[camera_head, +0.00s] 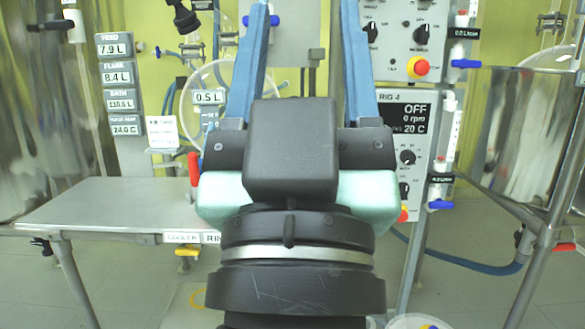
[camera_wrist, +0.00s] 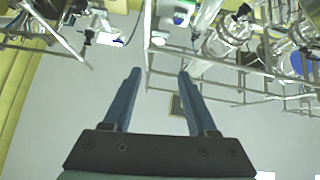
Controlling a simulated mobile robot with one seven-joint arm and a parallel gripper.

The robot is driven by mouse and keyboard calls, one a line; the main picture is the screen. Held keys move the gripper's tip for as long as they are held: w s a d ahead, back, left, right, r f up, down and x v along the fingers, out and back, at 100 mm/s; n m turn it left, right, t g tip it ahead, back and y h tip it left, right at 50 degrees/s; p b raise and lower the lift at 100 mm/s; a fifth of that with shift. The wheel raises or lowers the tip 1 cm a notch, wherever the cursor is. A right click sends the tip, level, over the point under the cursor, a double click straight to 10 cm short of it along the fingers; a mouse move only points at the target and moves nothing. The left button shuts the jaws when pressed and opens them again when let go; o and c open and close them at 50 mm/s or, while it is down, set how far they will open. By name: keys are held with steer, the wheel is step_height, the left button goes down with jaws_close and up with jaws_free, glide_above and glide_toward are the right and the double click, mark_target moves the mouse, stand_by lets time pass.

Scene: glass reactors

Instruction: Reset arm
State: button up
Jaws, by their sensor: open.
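My gripper (camera_head: 304,50) stands upright in the middle of the head view, its two blue fingers pointing up and spread wide apart. Nothing is between the fingers. In the wrist view my gripper (camera_wrist: 158,75) is also open and empty, with a pale ceiling or wall surface behind it. My gripper's black body hides the middle of the rig behind it.
A control panel marked RIG 4 (camera_head: 405,112) with a red button (camera_head: 418,67) is at right. A metal shelf (camera_head: 110,200) is at left. Large reflective vessels flank both sides. Metal racks and glassware (camera_wrist: 225,40) fill the top of the wrist view.

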step_height(320, 180, up, 40)
steer(key=s+y+p, duration=0.1)
steer(key=p, duration=3.6)
steer(key=shift+s+a+t+p, duration=0.3)
steer(key=shift+a+p, duration=0.05)
steer(key=shift+a, duration=0.05)
